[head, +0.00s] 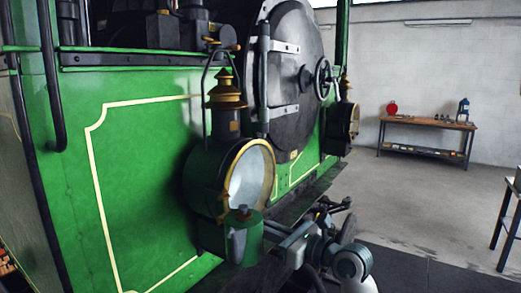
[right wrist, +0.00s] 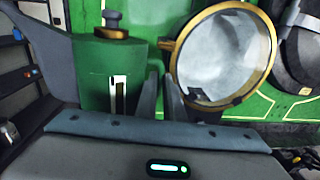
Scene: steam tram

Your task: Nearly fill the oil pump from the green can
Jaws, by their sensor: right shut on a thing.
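The green can (head: 250,241), with a dark cap, is in front of the big brass-rimmed lamp at the lower middle of the head view. In the right wrist view the green can (right wrist: 93,72) stands close ahead, with a grey spout-like part on its left. My right gripper (right wrist: 161,90) is shut on the can at its right side; the exact grip is partly hidden. The can looks about upright. No oil pump can be made out for certain; dark fittings (head: 178,30) sit on the engine's ledge at the top left. My left gripper is out of view.
The green tram body (head: 145,170) fills the left. Its lamp (head: 248,178) is just behind the can, and it shows close by in the right wrist view (right wrist: 222,55). A workbench (head: 428,124) with a red can and a blue lantern stands far right. The floor between is clear.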

